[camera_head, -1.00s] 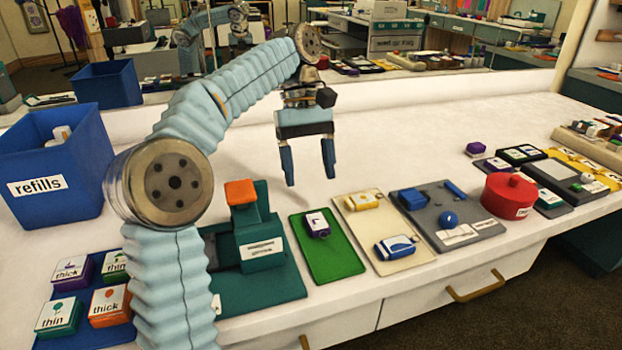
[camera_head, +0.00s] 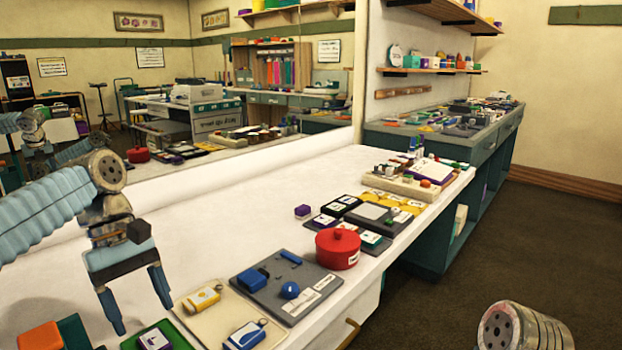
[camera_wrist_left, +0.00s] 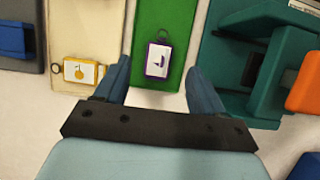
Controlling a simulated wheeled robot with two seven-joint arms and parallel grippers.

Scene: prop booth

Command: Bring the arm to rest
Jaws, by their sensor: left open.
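My left gripper (camera_head: 143,314) is at the lower left of the head view, its two blue fingers pointing down and apart. It is open, with nothing between the fingers. The left wrist view shows it (camera_wrist_left: 157,68) above the white table near the green mat (camera_wrist_left: 148,30), with a white-and-purple tag (camera_wrist_left: 158,60) lying on the mat ahead of the fingers. That tag also shows in the head view (camera_head: 155,340), cut off by the bottom edge. My right gripper is out of view.
A cream tray (camera_head: 222,320) and a grey tray (camera_head: 245,282) with blue pieces lie right of the gripper. A red lidded pot (camera_head: 338,250) stands beyond. A teal stand (camera_wrist_left: 262,90) is beside the green mat. The white table's back strip is clear. A side counter (camera_head: 480,150) stands right.

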